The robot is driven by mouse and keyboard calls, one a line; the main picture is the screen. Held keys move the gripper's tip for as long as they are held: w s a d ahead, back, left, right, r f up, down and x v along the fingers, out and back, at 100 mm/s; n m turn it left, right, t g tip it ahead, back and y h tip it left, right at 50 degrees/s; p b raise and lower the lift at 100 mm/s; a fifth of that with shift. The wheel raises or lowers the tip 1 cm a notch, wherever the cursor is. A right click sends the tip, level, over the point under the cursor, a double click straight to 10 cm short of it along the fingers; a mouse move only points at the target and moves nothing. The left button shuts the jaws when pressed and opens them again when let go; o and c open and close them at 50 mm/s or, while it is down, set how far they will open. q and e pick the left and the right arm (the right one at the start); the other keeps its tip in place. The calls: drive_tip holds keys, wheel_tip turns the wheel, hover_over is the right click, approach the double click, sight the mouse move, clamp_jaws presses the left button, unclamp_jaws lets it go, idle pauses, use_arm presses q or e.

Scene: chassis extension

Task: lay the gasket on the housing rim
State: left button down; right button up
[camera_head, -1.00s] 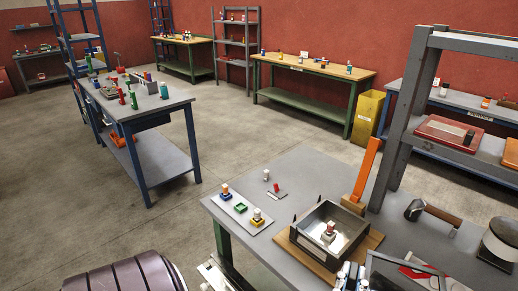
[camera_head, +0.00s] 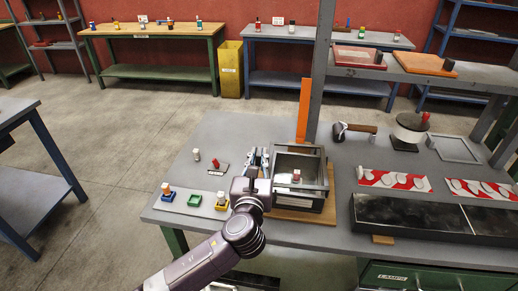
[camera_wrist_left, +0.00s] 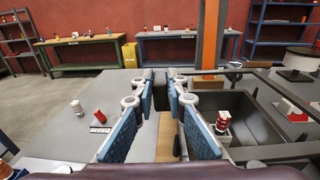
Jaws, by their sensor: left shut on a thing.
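My left gripper (camera_head: 258,160) is at the left side of the open box-like housing (camera_head: 300,203). It is shut on the gasket (camera_head: 302,187), a thin dark rectangular frame. The gasket extends right from the fingers, over the housing opening. In the left wrist view, the fingers (camera_wrist_left: 161,95) pinch its left side, and one bar of the gasket (camera_wrist_left: 285,151) crosses the lower right. I cannot tell whether the gasket touches the rim. A red-topped part (camera_head: 296,175) stands inside the housing (camera_wrist_left: 262,112). My right gripper is not in view.
The housing rests on a wooden board (camera_head: 290,215). An orange upright bar (camera_head: 303,108) and a grey shelf post (camera_head: 322,75) stand behind. A grey square frame (camera_head: 476,157), a hammer (camera_head: 355,128) and red-white sheets (camera_head: 395,181) lie right. Small parts (camera_head: 194,199) stand left.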

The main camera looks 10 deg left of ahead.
use_arm(q)
drive_tip(key=w, duration=0.2)
drive_tip(key=w+r, duration=0.1)
drive_tip(key=shift+w+d+m+h, duration=0.25)
drive_tip(key=shift+w+m+h, duration=0.05)
drive_tip(key=shift+w+h, duration=0.1)
drive_tip(key=shift+a+r, duration=0.1)
drive_tip(key=shift+a, duration=0.05)
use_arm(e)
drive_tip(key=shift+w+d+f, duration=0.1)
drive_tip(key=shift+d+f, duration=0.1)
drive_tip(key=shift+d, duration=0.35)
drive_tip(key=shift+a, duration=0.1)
use_arm(q)
drive_tip(key=shift+r+p, duration=0.15)
drive_tip(key=shift+p, duration=0.35)
wheel_tip(320, 180, down, 3)
drive_tip(key=shift+s+r+b, duration=0.1)
drive_tip(key=shift+r+b, duration=0.1)
drive_tip(key=shift+b, duration=0.65)
drive_tip(key=shift+f+b, duration=0.35)
drive_tip(key=shift+f, duration=0.6)
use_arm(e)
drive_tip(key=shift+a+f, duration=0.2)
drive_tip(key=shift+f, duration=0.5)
